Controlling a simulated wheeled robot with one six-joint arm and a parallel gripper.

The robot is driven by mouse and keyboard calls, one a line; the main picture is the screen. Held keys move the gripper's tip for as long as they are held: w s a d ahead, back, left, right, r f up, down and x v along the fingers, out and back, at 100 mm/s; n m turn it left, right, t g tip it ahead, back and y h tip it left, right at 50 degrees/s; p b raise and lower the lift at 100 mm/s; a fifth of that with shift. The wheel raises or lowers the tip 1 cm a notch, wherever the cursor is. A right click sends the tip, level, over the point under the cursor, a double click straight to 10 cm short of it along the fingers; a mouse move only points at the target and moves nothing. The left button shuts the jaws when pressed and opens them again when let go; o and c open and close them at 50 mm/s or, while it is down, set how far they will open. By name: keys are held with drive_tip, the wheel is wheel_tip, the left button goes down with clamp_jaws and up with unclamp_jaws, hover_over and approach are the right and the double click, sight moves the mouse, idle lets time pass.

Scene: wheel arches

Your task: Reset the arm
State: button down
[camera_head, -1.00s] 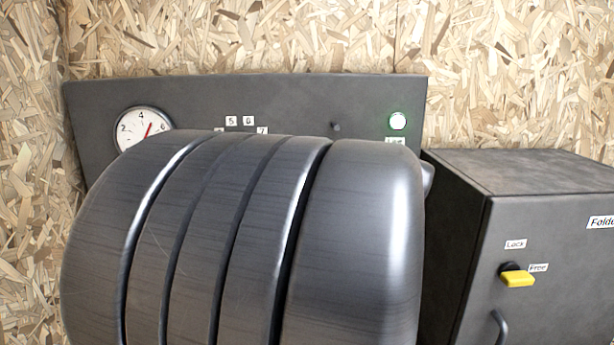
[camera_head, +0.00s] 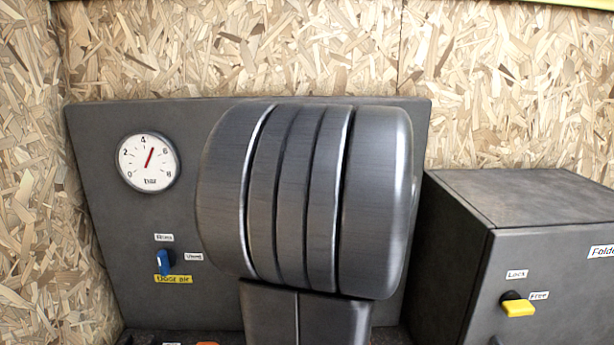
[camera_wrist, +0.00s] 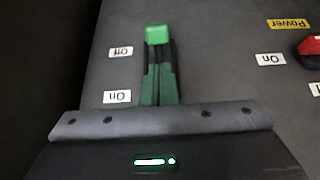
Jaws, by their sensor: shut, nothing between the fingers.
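In the wrist view my gripper (camera_wrist: 158,72) is shut and empty, its dark green fingers together. A bright green block (camera_wrist: 157,35) shows right at the fingertips, in front of a grey panel (camera_wrist: 215,75). I cannot tell whether the fingers touch it. Labels reading "Off" (camera_wrist: 121,51) and "On" (camera_wrist: 117,97) lie to its left, upside down in this view. In the head view my large dark arm link (camera_head: 300,195) covers the middle of the back panel (camera_head: 95,220), and my gripper is hidden there.
A pressure gauge (camera_head: 148,162) and a blue switch (camera_head: 163,262) sit on the back panel's left. A dark cabinet (camera_head: 545,265) with a yellow knob (camera_head: 518,307) stands at the right. A red switch (camera_wrist: 308,47) shows in the wrist view. Chipboard walls (camera_head: 300,50) close the back.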

drive_tip(key=shift+w+r+g+p, duration=0.6)
drive_tip(key=shift+g+p, duration=0.3)
drive_tip(key=shift+p, duration=1.1)
drive_tip(key=shift+w+r+b, duration=0.15)
drive_tip(key=shift+r+b, duration=0.4)
drive_tip(key=shift+r, duration=2.35)
drive_tip(key=shift+a, duration=0.2)
